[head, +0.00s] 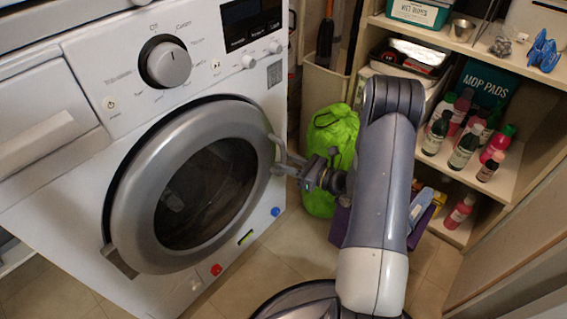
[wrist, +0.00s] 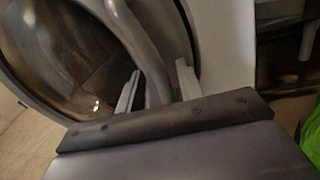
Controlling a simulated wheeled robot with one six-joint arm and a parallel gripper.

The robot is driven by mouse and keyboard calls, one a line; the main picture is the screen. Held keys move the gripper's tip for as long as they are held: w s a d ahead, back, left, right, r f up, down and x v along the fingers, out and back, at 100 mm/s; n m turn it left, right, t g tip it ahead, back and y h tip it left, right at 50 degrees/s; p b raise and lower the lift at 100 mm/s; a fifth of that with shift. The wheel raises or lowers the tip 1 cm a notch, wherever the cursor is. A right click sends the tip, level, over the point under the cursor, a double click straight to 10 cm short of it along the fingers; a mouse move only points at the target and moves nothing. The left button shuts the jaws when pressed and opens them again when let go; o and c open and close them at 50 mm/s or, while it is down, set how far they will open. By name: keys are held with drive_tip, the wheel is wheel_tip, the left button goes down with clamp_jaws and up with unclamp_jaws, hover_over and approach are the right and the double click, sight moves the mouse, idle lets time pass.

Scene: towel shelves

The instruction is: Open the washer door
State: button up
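The white washer (head: 85,200) stands at the left in the head view. Its round grey door (head: 140,190) with dark glass looks closed against the front. The door handle (head: 272,140) is at the door's right edge. My gripper (head: 288,162) reaches it from the right. In the wrist view, the curved grey handle (wrist: 122,25) runs down between the two fingers of my gripper (wrist: 157,88). One finger is on each side, with narrow gaps seeming to show, so the gripper looks open around the handle. The handle's lower end is hidden behind the gripper body.
A bright green bag (head: 330,135) stands right of the washer, behind my arm. A wooden shelf (head: 500,178) with several bottles, boxes and a blue clip (head: 543,50) is at the right. Tiled floor (head: 262,262) is free in front of the washer.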

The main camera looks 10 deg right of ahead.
drive_tip(key=shift+x, duration=0.8)
drive_tip(key=shift+c, duration=0.3)
clamp_jaws()
